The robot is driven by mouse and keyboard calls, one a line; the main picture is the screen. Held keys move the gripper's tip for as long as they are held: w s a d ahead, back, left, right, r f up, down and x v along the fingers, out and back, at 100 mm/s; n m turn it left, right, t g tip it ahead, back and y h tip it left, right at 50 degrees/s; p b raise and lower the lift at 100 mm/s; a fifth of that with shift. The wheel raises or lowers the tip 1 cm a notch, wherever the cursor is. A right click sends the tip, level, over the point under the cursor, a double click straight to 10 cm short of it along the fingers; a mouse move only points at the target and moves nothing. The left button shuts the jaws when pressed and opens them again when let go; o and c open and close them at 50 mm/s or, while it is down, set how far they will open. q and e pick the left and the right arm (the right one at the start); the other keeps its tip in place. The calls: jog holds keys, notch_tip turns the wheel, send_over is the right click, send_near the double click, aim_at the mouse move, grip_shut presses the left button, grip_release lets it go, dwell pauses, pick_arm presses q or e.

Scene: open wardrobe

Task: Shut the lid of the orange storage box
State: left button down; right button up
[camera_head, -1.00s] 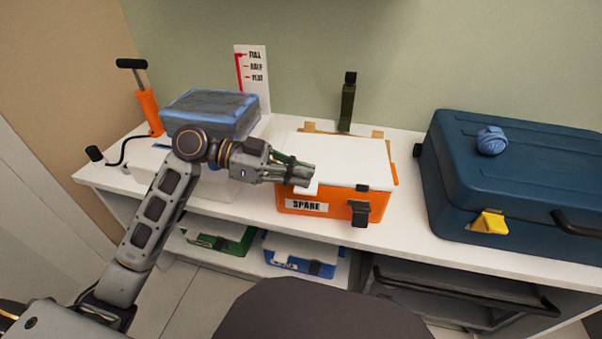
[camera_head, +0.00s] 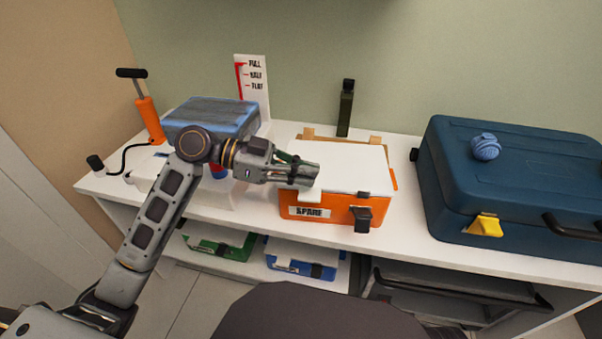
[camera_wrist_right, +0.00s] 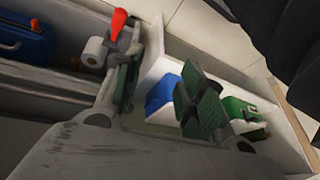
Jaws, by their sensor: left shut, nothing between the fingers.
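The orange storage box (camera_head: 336,205), labelled SPARE, stands on the white bench top. Its white lid (camera_head: 350,170) lies over the box top, nearly flat; I cannot tell whether it is fully seated. The black latch (camera_head: 362,219) hangs at the front right of the box. My left gripper (camera_head: 308,173) is shut and empty at the lid's left front part, and hides some of it. I cannot tell whether it touches the lid. My right gripper (camera_wrist_right: 160,60) shows in the right wrist view with its fingers apart, near the lower shelf and away from the orange box.
A blue case (camera_head: 520,185) with a yellow latch stands on the right. A blue-topped container (camera_head: 212,118) stands behind my left arm. An orange pump (camera_head: 150,120) is at far left. Green (camera_head: 215,246) and blue (camera_head: 300,262) boxes sit on the lower shelf.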

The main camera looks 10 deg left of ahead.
pick_arm(q)
jog(key=shift+r+p, duration=0.35)
jog(key=shift+r, duration=0.25)
jog(key=shift+a+r, duration=0.1)
jog(key=shift+r, duration=0.05)
jog(key=p+v, duration=0.1)
jog(key=v, duration=0.8)
jog(key=shift+a, duration=0.35)
pick_arm(e)
jog(key=r, duration=0.2)
jog(key=shift+s+d+r+g+h, duration=0.3)
jog(key=shift+s+d+r+g, duration=0.1)
jog(key=shift+r, duration=0.1)
